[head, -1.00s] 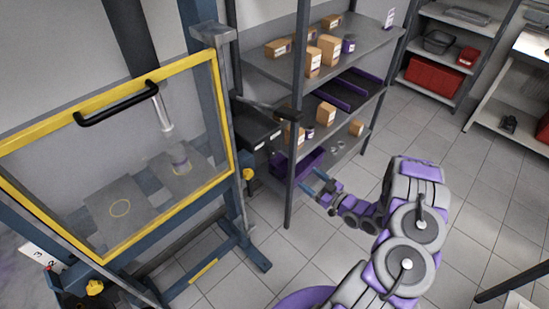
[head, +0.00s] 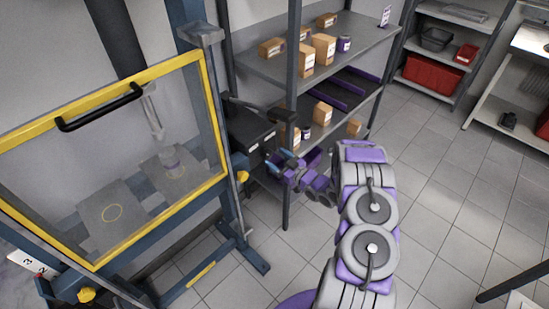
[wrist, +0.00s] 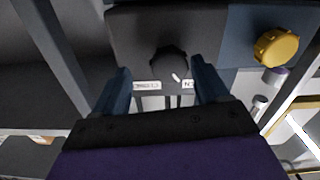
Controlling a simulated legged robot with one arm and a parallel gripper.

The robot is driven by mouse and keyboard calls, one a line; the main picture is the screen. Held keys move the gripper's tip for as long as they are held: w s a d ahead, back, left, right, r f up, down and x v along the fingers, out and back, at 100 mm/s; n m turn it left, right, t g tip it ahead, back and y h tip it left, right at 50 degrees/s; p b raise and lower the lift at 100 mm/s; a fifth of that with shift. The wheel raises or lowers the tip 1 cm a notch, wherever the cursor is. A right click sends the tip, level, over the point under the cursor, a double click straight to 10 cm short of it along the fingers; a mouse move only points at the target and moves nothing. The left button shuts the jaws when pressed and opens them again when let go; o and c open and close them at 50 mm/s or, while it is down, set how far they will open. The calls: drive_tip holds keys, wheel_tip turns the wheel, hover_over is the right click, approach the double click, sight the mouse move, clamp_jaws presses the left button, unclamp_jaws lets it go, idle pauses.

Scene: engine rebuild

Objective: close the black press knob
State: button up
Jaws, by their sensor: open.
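The black press knob (wrist: 170,63) shows in the wrist view on the dark valve block (wrist: 125,30). It is round with a pale pointer mark, tilted toward the lower right, and white labels sit below it on both sides. My gripper (wrist: 165,82) is open, with one blue finger left of the knob and one right of it. Whether the fingers reach the knob's depth I cannot tell. In the head view my gripper (head: 283,160) is beside the dark box on the press's right side (head: 250,130); the knob is too small to make out there.
The press has a yellow-framed clear guard (head: 110,150) with a black handle (head: 98,108). A yellow knob (wrist: 275,47) sits right of the black one. A grey shelf rack (head: 320,50) with cardboard boxes stands close behind my gripper. Tiled floor is free to the right.

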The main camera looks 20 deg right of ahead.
drive_tip(key=shift+w+a+r, duration=0.1)
drive_tip(key=shift+w+a, duration=0.6)
drive_tip(key=shift+a, duration=0.1)
drive_tip(key=shift+w+a+r, duration=0.1)
drive_tip(key=shift+a, duration=0.35)
drive_tip(key=shift+d, duration=0.45)
drive_tip(key=shift+c, duration=0.9)
drive_tip(key=shift+d, duration=0.3)
drive_tip(key=c, duration=0.3)
drive_tip(key=shift+a, duration=0.4)
drive_tip(key=c, duration=0.4)
drive_tip(key=shift+c, duration=0.9)
drive_tip(key=shift+d, duration=0.15)
